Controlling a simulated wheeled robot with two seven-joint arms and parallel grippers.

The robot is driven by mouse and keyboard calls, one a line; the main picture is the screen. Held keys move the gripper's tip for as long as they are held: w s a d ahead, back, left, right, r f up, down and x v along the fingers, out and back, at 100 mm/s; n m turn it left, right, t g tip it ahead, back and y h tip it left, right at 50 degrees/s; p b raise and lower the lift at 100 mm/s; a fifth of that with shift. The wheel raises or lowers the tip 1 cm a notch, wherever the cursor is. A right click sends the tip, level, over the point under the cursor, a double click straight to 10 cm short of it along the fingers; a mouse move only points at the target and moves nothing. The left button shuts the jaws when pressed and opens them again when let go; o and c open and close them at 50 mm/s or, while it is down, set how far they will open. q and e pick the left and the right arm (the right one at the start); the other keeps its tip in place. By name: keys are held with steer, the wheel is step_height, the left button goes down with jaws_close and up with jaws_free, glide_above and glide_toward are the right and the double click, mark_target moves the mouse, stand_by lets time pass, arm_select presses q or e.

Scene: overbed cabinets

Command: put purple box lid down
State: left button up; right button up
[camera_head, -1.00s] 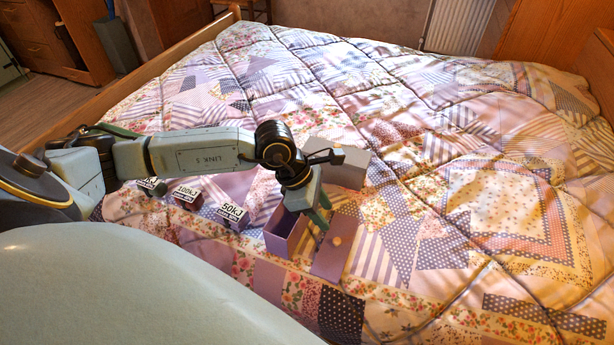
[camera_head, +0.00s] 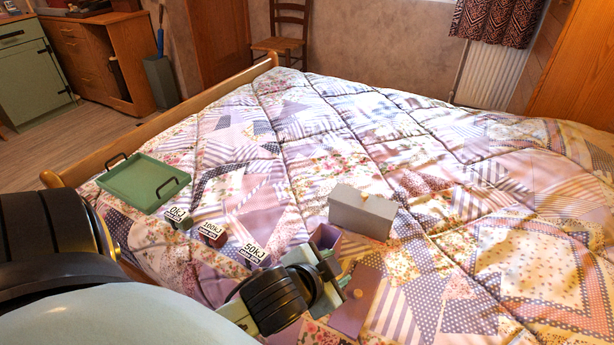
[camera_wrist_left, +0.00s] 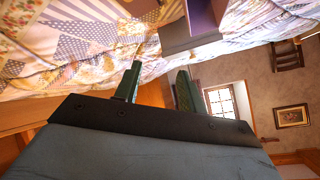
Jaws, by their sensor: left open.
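The purple box lid (camera_head: 357,300) lies on the quilt with its round wooden knob facing up. It is just to the right and in front of the open purple box (camera_head: 325,238). My left gripper (camera_head: 338,272) is at the near side of the box, left of the lid, and hides part of the box. In the left wrist view my left gripper (camera_wrist_left: 158,84) is open, with nothing between its fingers. An open box with a purple inside shows at the top of that view. My right gripper is not in view.
A grey box (camera_head: 362,214) stands behind the purple box. Small blocks labelled 0kJ (camera_head: 178,217), 100kJ (camera_head: 212,234) and 50kJ (camera_head: 256,255) stand in a row to the left. A green tray (camera_head: 130,184) lies at the bed's left side. The quilt at right is clear.

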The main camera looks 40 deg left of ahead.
arm_select(q)
steer(key=s+d+f+n+g+h, duration=0.1)
steer(key=s+f+n+g, duration=0.1)
steer(key=s+f+g, duration=0.3)
steer(key=s, duration=0.4)
steer(key=shift+s+d+n+h, duration=0.15)
steer(key=shift+d+n+h, duration=0.15)
steer(key=shift+d+n, duration=0.1)
